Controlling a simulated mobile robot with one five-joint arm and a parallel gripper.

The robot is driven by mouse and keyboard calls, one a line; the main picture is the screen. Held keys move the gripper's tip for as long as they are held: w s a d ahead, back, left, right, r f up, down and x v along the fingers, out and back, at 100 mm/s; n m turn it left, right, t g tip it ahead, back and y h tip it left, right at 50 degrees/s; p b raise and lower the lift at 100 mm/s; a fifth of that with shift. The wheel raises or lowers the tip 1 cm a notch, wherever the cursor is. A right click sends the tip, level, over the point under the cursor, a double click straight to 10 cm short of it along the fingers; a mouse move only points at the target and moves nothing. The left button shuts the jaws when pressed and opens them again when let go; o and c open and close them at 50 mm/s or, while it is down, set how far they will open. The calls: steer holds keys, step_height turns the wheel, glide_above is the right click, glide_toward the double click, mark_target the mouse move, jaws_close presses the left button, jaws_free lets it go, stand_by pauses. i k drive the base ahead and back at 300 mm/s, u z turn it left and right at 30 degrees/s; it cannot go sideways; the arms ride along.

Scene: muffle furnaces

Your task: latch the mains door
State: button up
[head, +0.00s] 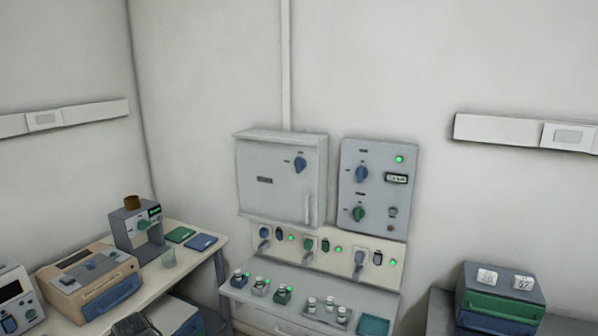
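The mains cabinet, a light grey box, hangs on the back wall near the middle of the head view. Its door (265,190) looks closed flush against the box; a small gap cannot be ruled out at this size. A blue rotary knob (300,165) sits at the door's upper right, with small dark labels beside it that are too small to read. It stands close to upright. A pale vertical bar handle (307,208) is below it near the right edge. I do not see my gripper clearly in this view.
A control panel (374,225) with blue and green knobs and a display is right of the cabinet. A socket strip (325,243) with plugs and green lights runs below, above a bench shelf (262,318) with small jars. Instruments stand on the left table (215,252).

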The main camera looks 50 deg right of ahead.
mark_target(300, 163)
steer(key=z, duration=0.15)
steer(key=i, duration=0.9)
steer(key=u, duration=0.05)
